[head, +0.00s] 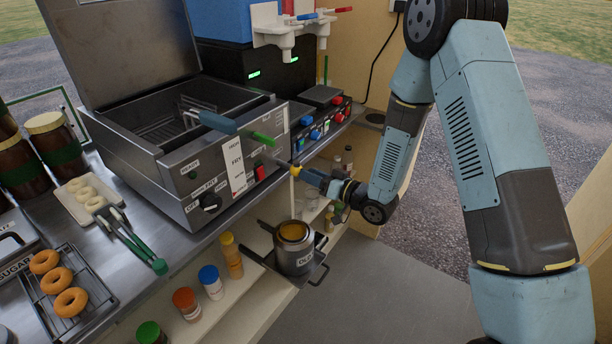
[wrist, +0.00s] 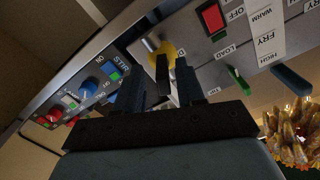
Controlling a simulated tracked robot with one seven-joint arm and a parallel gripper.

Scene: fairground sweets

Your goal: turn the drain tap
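The drain tap (head: 297,170) is a small yellow fitting low on the fryer's front, at the right end of its panel. In the wrist view its yellow body (wrist: 164,48) carries a short dark lever (wrist: 163,72). My gripper (head: 314,178) is at the tap from the right. In the wrist view its two dark fingers (wrist: 158,88) stand apart, one on each side of the lever, with gaps visible; contact is not clear. A pale thin vertical line runs from the tap to a metal pot (head: 296,262) below; I cannot tell if it is liquid or a pipe.
The fryer (head: 165,150) has a blue handle (head: 218,122) and a green lever (head: 262,138) jutting out above the tap. A control box (head: 318,125) with coloured knobs stands at its right. Bottles (head: 211,283) line the shelf left of the pot. The floor at right is clear.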

